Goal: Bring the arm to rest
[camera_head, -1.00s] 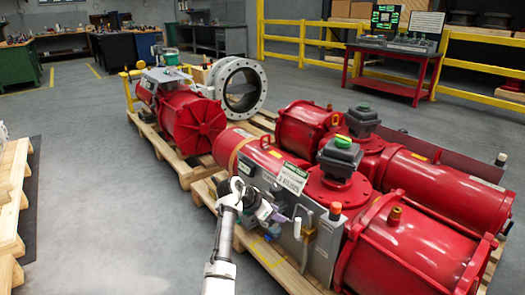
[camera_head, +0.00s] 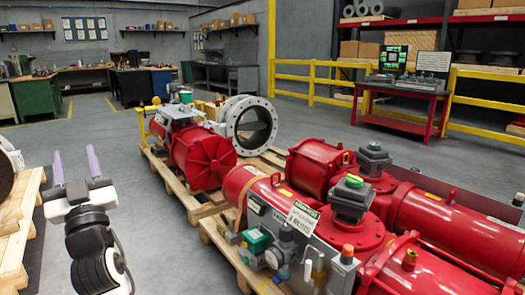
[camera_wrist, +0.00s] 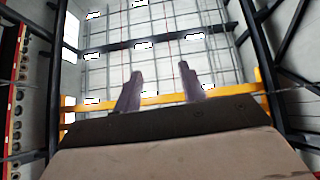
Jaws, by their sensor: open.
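My gripper (camera_head: 75,170) is raised at the left of the head view, over the grey floor and clear of the valve actuators. Its two purple fingers stand upright and apart, with nothing between them. In the wrist view my gripper (camera_wrist: 158,88) shows the same spread, empty fingers against the ceiling. The red valve actuator (camera_head: 335,215) with its grey control panel lies on a pallet to the right, well apart from my gripper.
A wooden pallet (camera_head: 22,225) stands at the left edge, close beside my arm. Another red actuator (camera_head: 200,155) with a white flanged valve (camera_head: 250,125) sits farther back. A red console table (camera_head: 405,105) and yellow railing (camera_head: 300,82) stand behind. The floor between is open.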

